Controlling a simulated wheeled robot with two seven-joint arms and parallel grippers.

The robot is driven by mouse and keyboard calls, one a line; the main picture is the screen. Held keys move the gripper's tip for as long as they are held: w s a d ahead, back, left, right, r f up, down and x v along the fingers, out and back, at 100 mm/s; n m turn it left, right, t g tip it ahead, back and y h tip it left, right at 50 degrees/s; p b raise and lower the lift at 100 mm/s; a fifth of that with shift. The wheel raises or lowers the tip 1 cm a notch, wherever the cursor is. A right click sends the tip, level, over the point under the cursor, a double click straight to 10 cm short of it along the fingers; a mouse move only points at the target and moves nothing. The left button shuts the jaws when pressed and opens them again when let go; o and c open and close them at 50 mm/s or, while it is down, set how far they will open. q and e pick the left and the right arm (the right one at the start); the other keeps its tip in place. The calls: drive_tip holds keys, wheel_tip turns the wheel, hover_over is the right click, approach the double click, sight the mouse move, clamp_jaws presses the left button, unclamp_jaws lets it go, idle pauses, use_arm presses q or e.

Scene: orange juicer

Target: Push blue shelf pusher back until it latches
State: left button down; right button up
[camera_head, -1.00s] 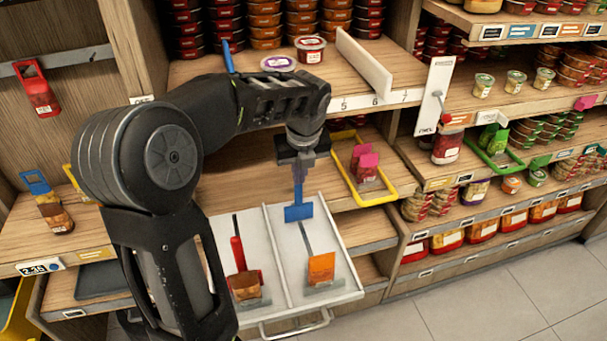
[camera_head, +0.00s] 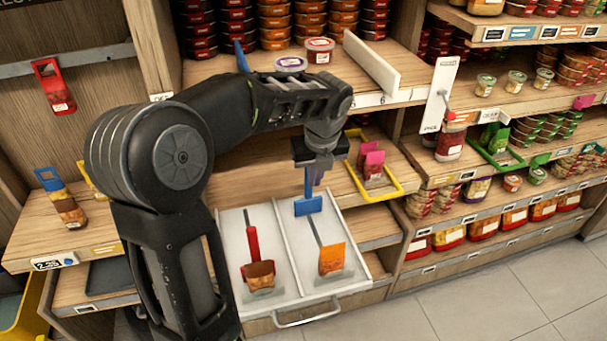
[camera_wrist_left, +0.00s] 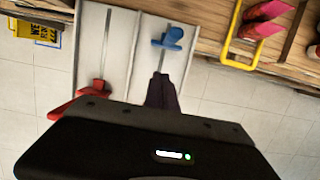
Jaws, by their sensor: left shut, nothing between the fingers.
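The blue shelf pusher (camera_head: 308,206) stands in the right lane of a pulled-out white tray (camera_head: 290,310), near the tray's back end. An orange packet (camera_head: 331,259) stands in front of it in the same lane. My left gripper (camera_head: 313,184) is shut and empty, pointing down just above and behind the pusher's blue plate in the head view. In the left wrist view the shut fingers (camera_wrist_left: 161,88) lie just below the blue pusher (camera_wrist_left: 168,40). I cannot tell whether they touch it. My right gripper is not in view.
A red pusher with a brown packet (camera_head: 259,272) occupies the tray's left lane. A yellow-framed tray (camera_head: 385,193) with a pink pusher is to the right. A wooden shelf with stacked tubs (camera_head: 319,50) overhangs behind my arm. Clear floor (camera_head: 480,300) lies at the front right.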

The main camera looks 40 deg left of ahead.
use_arm(q)
drive_tip(key=w+v, duration=0.1)
drive_tip(key=v, duration=0.7)
drive_tip(key=shift+r+b, duration=0.3)
drive_tip(key=shift+b, duration=0.05)
drive_tip(key=shift+s, duration=0.25)
